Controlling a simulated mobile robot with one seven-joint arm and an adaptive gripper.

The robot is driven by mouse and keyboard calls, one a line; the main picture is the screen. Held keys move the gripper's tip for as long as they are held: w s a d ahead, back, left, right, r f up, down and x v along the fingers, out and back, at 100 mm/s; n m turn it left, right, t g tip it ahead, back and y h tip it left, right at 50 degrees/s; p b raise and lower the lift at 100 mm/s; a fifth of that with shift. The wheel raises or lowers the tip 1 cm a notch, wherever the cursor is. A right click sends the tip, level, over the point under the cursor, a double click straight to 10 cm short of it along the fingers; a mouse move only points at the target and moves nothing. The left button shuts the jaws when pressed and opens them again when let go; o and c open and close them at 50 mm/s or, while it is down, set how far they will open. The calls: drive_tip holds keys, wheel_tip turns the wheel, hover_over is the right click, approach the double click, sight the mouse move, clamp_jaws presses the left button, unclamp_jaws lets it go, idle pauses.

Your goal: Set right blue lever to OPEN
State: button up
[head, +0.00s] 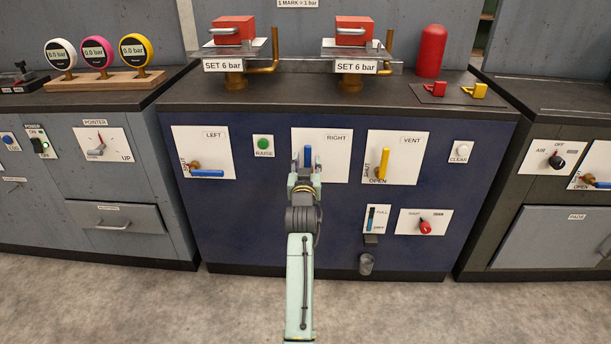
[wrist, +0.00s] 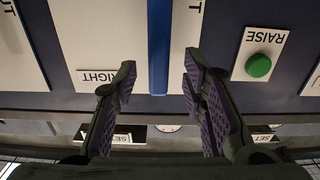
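The right blue lever (head: 308,156) stands upright on the white RIGHT panel (head: 335,165) of the dark blue cabinet. Its lower end and pivot are hidden behind my arm, and no OPEN or SHUT mark shows on that panel. My gripper (head: 306,177) is in front of the panel at the lever's lower part. In the wrist view, which is upside down, my gripper (wrist: 161,78) is open, with one finger on each side of the blue lever (wrist: 158,45). Gaps show on both sides, so the fingers look apart from it.
A second blue lever (head: 207,173) lies horizontal on the LEFT panel. A green RAISE button (head: 263,143) is between the two panels. The yellow VENT lever (head: 384,163) stands upright to the right. A red knob (head: 425,226) is lower right. The floor in front is clear.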

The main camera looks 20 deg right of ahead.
drive_tip(key=v, duration=0.8)
drive_tip(key=shift+s+a+r, duration=0.1)
